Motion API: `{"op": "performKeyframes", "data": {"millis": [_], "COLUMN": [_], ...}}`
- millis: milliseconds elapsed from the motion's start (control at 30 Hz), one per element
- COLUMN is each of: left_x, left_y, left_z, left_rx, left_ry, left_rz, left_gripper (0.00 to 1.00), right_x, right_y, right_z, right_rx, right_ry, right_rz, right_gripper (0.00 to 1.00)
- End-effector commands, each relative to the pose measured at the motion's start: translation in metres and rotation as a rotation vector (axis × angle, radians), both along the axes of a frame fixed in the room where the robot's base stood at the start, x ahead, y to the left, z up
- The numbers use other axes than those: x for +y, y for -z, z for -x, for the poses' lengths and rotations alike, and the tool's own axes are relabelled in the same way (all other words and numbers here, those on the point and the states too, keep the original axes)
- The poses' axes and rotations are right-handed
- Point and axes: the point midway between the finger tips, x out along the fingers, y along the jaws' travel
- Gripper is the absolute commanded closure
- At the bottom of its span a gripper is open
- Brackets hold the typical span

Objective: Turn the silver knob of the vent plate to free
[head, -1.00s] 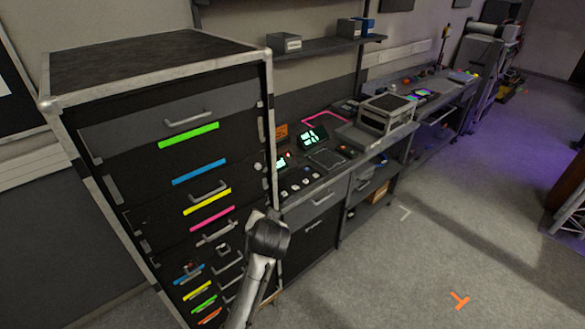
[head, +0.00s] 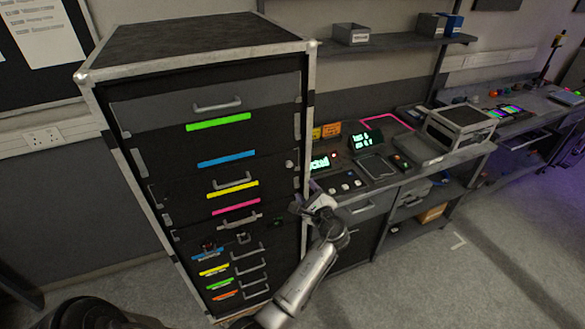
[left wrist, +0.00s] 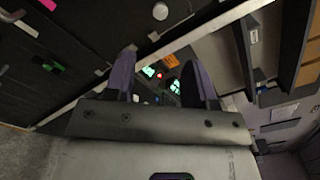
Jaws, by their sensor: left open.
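A small round silver knob (head: 290,164) sits near the right edge of the dark cabinet front (head: 170,160). A round silver knob also shows at the top of the left wrist view (left wrist: 160,11). I cannot make out the vent plate's outline or the knob's setting. My left gripper (head: 306,203) is at the cabinet's front right edge, below and right of the knob and apart from it. In the left wrist view its two purple fingers (left wrist: 160,72) are spread with nothing between them. My right gripper is not in view.
The cabinet has several handles and coloured strips, and a silver edge post (head: 308,130). A console with lit displays (head: 366,140) stands to its right, with a grey box (head: 460,122) on the bench. A shelf (head: 370,46) hangs above. Open floor lies front right.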

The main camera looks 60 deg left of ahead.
Motion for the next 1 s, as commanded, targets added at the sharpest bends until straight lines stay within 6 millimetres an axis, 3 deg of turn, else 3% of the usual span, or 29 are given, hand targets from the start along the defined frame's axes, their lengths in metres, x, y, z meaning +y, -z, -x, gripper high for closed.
{"op": "performKeyframes", "data": {"millis": [400, 600, 1000], "left_x": [0.076, 0.103, 0.125], "left_y": [-0.002, -0.001, 0.000], "left_z": [-0.012, -0.017, -0.021], "left_rx": [-0.003, -0.004, -0.004], "left_ry": [-0.003, -0.002, -0.001], "left_rz": [0.000, 0.001, 0.001], "left_gripper": [0.50, 0.50, 0.50], "right_x": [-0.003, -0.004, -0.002], "right_y": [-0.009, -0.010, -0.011], "right_z": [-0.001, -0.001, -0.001], "right_rx": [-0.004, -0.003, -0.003], "right_ry": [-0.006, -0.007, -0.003], "right_rz": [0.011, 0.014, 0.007], "right_gripper": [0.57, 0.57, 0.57]}}
